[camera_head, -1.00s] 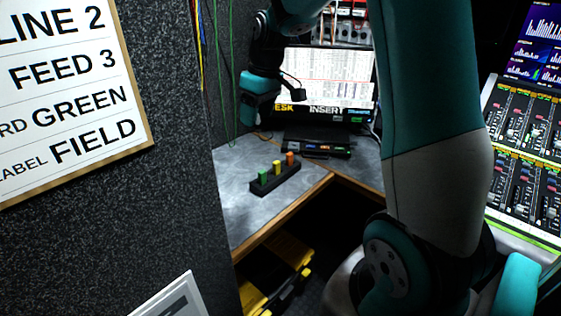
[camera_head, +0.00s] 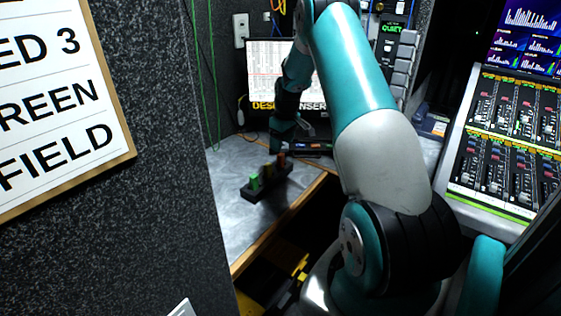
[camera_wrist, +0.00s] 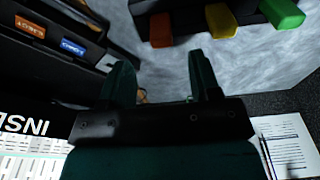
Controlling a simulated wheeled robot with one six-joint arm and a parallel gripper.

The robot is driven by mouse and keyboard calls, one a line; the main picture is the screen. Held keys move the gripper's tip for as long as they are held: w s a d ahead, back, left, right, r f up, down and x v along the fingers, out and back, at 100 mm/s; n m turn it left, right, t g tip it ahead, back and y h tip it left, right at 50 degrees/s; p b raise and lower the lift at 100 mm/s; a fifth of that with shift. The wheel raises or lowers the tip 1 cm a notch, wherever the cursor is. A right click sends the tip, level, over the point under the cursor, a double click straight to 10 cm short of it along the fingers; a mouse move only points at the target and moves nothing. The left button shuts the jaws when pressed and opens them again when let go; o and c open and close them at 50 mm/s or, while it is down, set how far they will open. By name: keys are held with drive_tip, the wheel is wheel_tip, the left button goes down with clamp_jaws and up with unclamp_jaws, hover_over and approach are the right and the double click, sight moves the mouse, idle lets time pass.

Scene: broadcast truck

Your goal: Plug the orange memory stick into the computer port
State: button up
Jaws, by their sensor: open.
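The orange memory stick (camera_wrist: 160,31) stands in a black holder (camera_wrist: 190,8) beside a yellow and a green stick. In the head view the orange stick (camera_head: 281,160) is the farthest of the row and looks dark in shade. My gripper (camera_wrist: 161,72) is open and empty, and the orange stick shows beyond the gap between its fingers, apart from them. In the head view my gripper (camera_head: 278,148) is just above and behind the orange stick. The black computer (camera_wrist: 50,45) is at the upper left of the wrist view, with orange and blue labels; I cannot make out its port clearly.
The yellow stick (camera_wrist: 222,20) and green stick (camera_wrist: 283,13) stand close to the orange one. A monitor (camera_head: 268,75) stands behind the computer. A printed sheet (camera_wrist: 287,145) shows at the lower right. The grey desk (camera_head: 225,205) left of the holder is clear.

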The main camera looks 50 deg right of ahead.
sight(281, 154)
drive_tip(key=shift+w+a+f+p, duration=0.1)
drive_tip(key=shift+w+f+p, duration=0.05)
drive_tip(key=shift+f, duration=1.4)
drive_tip(key=shift+w+a+f+p, duration=0.1)
drive_tip(key=shift+f+p, duration=0.05)
drive_tip(key=shift+f, duration=1.4)
drive_tip(key=c, duration=1)
drive_tip(key=shift+r, duration=0.1)
